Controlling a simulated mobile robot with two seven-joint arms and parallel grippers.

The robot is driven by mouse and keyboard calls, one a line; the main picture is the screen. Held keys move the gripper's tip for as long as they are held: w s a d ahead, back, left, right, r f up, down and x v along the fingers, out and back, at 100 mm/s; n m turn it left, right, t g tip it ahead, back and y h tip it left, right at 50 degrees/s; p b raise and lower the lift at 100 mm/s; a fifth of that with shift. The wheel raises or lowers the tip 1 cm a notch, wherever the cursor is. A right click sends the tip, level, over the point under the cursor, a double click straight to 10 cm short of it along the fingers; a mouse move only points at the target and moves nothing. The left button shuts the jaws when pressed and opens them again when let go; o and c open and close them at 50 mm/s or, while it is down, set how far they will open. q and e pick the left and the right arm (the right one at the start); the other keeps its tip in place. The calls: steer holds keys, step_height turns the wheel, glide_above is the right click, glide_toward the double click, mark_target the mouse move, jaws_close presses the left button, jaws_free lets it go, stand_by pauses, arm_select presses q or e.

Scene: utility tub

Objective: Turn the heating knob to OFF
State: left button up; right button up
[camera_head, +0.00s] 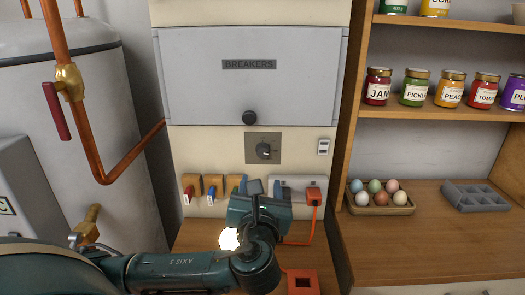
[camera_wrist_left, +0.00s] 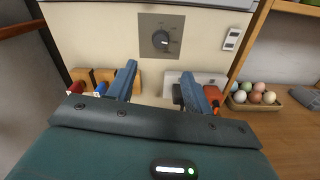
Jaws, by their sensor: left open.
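The heating knob (camera_head: 264,150) is a dark round dial on a grey square plate, on the cream panel below the breaker box. It also shows in the left wrist view (camera_wrist_left: 161,40), upper centre, with small markings around it too small to read. My left gripper (camera_head: 265,186) is below the knob in the head view, apart from it. In the left wrist view its two blue-grey fingers (camera_wrist_left: 157,82) are spread with nothing between them, and the knob lies beyond and above the fingertips. My right gripper is in neither view.
The BREAKERS box (camera_head: 249,75) with a black round knob is above. Key-like tags on wooden blocks (camera_head: 213,182) are left of my gripper, and an orange plug (camera_head: 313,195) in a socket is right. A thermometer-like white unit (camera_head: 323,147) and an egg tray (camera_head: 380,208) are further right.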

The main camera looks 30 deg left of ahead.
mark_target(262, 154)
arm_select(q)
steer(key=p+x, duration=0.1)
steer(key=x, duration=1.1)
steer(key=shift+r, duration=0.15)
steer(key=shift+w+a, duration=0.2)
steer(key=shift+w, duration=0.1)
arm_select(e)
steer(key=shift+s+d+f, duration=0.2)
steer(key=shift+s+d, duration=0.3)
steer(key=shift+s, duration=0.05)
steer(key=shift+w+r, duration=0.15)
arm_select(q)
steer(key=c, duration=1)
steer(key=shift+o, duration=0.2)
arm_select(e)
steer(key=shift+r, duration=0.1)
